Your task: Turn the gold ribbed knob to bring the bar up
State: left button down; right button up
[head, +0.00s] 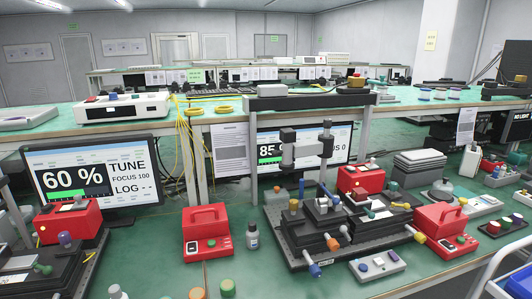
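A small upright gold knob (293,205) sits on the left part of the black fiber stage (300,250) in the middle of the bench; its ribs are too small to make out. Other gold or orange knobs, including one at the stage's front (332,243) and one at its right end (415,234), show too. The left monitor (92,180) reads 60 % TUNE, FOCUS 100, with a short green bar (62,197). The middle monitor (267,170) reads 85 %, partly hidden by a grey upright mount (305,152), with a green bar below. Neither gripper is in view.
Red boxes (207,232) stand left and right of the stage. A small bottle (252,236) and a grey button box (378,265) are close by. Another black stage (50,268) is at the left.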

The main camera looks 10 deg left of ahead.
aim_at(294, 204)
jog(key=k+j, duration=0.15)
jog(key=j, duration=0.25)
jog(key=k+j, duration=0.1)
jog(key=j, duration=0.3)
jog(key=k+j, duration=0.15)
jog(key=j, duration=0.25)
